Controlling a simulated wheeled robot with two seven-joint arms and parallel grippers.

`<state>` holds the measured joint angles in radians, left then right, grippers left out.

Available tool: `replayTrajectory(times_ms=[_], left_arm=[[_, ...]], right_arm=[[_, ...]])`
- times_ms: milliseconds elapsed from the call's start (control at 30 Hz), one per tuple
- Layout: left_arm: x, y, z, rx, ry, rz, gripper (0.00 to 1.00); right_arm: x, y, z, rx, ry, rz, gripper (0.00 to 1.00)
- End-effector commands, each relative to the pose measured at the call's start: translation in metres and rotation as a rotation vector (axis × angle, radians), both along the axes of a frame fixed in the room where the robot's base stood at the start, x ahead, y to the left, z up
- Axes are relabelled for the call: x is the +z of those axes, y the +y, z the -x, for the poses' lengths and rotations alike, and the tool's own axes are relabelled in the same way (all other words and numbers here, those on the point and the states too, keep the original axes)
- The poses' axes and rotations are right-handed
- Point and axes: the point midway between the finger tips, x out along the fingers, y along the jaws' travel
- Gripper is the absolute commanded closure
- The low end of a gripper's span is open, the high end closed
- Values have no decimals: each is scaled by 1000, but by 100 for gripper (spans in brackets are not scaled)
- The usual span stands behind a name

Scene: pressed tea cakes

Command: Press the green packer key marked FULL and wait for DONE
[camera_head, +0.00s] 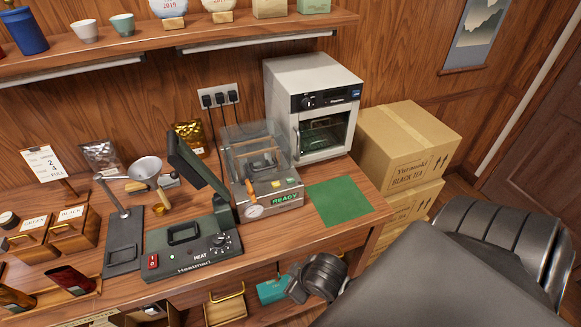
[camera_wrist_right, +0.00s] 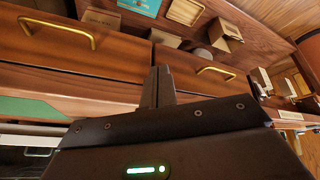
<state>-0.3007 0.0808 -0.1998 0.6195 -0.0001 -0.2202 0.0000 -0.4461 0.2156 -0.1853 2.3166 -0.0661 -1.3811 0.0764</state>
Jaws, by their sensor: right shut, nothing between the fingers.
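The packer (camera_head: 262,165) stands on the counter, a pale machine with a clear cover. Its front display (camera_head: 286,199) glows green and reads READY. A yellow key (camera_head: 276,183) and a round gauge (camera_head: 254,211) show on its front. A green key marked FULL cannot be made out at this size. My right gripper (camera_wrist_right: 158,88) is shut and empty, in front of the wooden drawers in the wrist view. In the head view my right arm comes in from the right, its hand low before the counter's front edge, apart from the packer. My left gripper is not in view.
A green mat (camera_head: 339,200) lies right of the packer; a white oven (camera_head: 314,105) stands behind. The black heat sealer (camera_head: 190,245) sits to the left, its raised arm near the packer. Cartons (camera_head: 408,145) stand right of the counter. Drawers have protruding brass handles (camera_wrist_right: 62,30).

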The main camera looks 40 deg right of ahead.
Motion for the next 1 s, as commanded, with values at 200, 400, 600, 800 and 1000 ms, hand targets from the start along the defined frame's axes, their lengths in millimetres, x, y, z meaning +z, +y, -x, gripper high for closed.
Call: replayTrajectory(times_ms=[200, 400, 600, 800, 1000], left_arm=[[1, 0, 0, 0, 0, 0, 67], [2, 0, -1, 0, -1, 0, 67], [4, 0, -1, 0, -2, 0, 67], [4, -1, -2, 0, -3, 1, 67], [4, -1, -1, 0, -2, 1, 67]], right_arm=[[57, 10, -92, 202, -293, 49, 100], [144, 17, -176, 550, -592, 121, 100], [203, -38, -205, 799, -600, 212, 100], [239, -117, -200, 821, -472, 262, 100], [253, -153, -189, 786, -407, 265, 100]])
